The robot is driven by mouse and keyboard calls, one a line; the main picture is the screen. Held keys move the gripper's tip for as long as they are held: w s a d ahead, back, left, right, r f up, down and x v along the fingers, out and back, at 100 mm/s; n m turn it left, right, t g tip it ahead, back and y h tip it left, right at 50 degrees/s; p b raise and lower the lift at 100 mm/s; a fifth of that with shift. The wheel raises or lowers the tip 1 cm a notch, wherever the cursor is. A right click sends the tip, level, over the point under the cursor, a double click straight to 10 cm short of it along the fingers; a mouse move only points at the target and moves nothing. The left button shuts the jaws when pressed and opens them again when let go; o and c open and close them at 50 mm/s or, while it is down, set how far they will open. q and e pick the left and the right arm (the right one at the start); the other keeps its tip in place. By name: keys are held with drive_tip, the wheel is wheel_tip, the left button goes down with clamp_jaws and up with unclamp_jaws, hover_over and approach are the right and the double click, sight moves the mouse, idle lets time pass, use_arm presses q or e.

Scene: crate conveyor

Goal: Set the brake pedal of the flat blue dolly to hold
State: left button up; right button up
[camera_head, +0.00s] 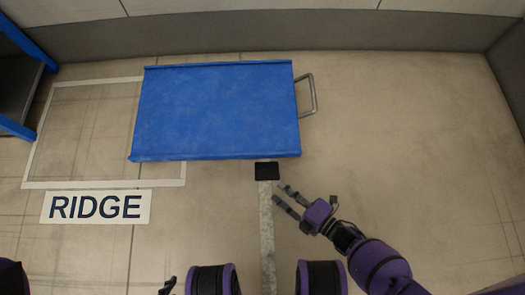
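The flat blue dolly (215,110) stands on the floor in the upper middle, with a grey metal handle (308,95) on its right side. A small black pedal (267,171) sticks out from its near edge, towards the right corner. My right gripper (282,194) is just below and right of the pedal, apart from it in the picture. Its two fingers are spread with nothing between them. Only a dark tip of my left gripper (168,286) shows at the bottom edge; its fingers cannot be made out.
A white rectangle (103,184) is marked on the floor at the left, partly under the dolly. A floor sign reading RIDGE (96,221) lies below it. A blue-framed rack (22,60) stands at the far left. A grey wall (400,37) runs behind. The right floor is clear.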

sight(267, 178)
drive_tip(key=b+x, duration=0.2)
drive_tip(key=x, duration=0.5)
drive_tip(key=shift+w+f, duration=0.15)
drive_tip(key=shift+w+a+b, duration=0.2)
drive_tip(key=shift+w+b, duration=0.05)
drive_tip(key=shift+b, duration=0.1)
drive_tip(key=shift+w+a, duration=0.15)
clamp_jaws()
drive_tip(key=shift+f, duration=0.1)
